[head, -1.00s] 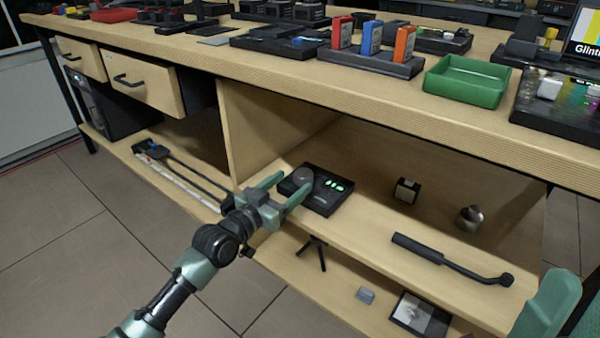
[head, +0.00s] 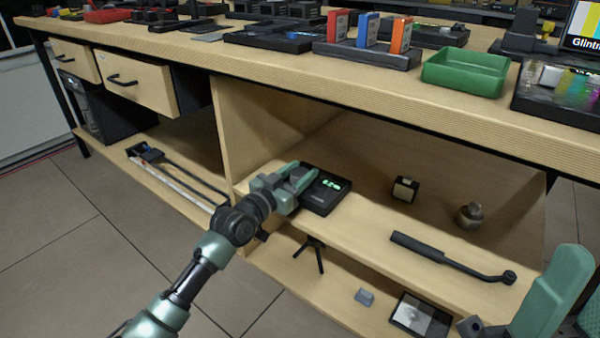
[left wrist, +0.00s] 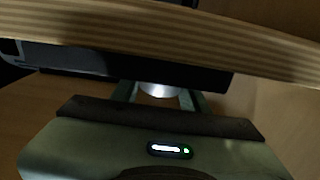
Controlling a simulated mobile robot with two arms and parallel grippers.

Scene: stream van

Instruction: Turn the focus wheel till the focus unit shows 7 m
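The focus unit (head: 327,197) is a flat black box with lit green characters, too small to read for certain. It lies on the shelf under the bench. Its round grey focus wheel (head: 300,178) is at the unit's left side and partly covered by my left gripper (head: 296,184). In the left wrist view the silver wheel (left wrist: 158,91) sits between the two green fingers, under the bench edge. The fingers are beside the wheel, but I cannot tell whether they press on it. My right gripper does not clearly show; only green parts of mine are at the lower right.
The thick bench top (head: 300,84) overhangs the shelf. A wooden divider (head: 233,130) stands left of the unit. A small dark block (head: 405,189), a round metal item (head: 470,215) and a black handled bar (head: 450,258) lie to the right. A small black tripod (head: 312,251) stands below.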

